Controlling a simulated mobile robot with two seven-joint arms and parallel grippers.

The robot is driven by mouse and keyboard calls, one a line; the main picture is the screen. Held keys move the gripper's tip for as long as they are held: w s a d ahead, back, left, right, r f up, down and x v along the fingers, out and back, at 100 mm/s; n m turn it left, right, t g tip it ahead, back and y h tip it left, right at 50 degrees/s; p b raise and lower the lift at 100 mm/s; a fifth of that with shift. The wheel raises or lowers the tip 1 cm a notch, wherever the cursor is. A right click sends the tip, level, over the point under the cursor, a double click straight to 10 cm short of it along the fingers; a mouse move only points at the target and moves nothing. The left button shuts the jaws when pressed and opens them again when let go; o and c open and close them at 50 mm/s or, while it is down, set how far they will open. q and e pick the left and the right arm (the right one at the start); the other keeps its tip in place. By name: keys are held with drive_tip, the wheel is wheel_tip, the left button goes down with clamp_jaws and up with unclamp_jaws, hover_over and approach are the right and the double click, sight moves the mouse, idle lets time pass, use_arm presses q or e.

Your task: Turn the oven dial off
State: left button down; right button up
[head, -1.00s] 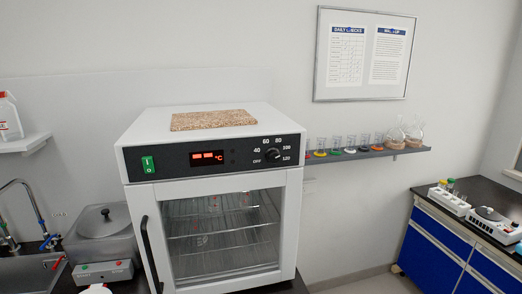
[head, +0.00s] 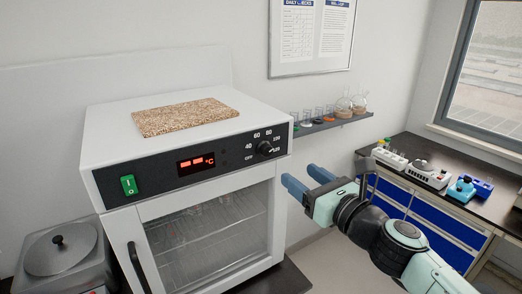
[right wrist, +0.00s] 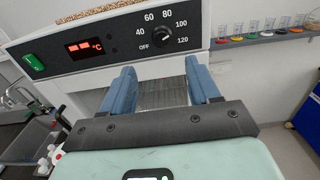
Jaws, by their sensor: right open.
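The oven (head: 150,165) is a white box with a dark control panel and a glass door. Its dial (head: 264,148) is a black knob at the right of the panel, ringed by numbers and OFF. My right gripper (head: 302,178) is open and empty, to the right of the oven and below the dial. In the right wrist view its two blue fingers (right wrist: 161,80) stand apart below the dial, not touching it. My left gripper is not in view.
A cork-like board (head: 185,117) lies on the oven top. The oven door handle (head: 138,268) sticks out at its left. A shelf with glassware (head: 335,122) hangs on the wall behind. A lidded metal bath (head: 62,255) stands at the left.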

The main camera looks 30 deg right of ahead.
drive_tip(key=b, duration=0.1)
approach(269, 152)
drive_tip(key=w, duration=0.6)
drive_tip(key=w+a, duration=0.1)
drive_tip(key=w, duration=0.2)
drive_tip(key=shift+w, duration=0.15)
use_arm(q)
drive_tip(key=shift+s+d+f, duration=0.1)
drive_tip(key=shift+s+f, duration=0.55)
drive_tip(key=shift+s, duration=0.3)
use_arm(e)
drive_tip(key=shift+r, duration=0.1)
drive_tip(key=c, duration=1)
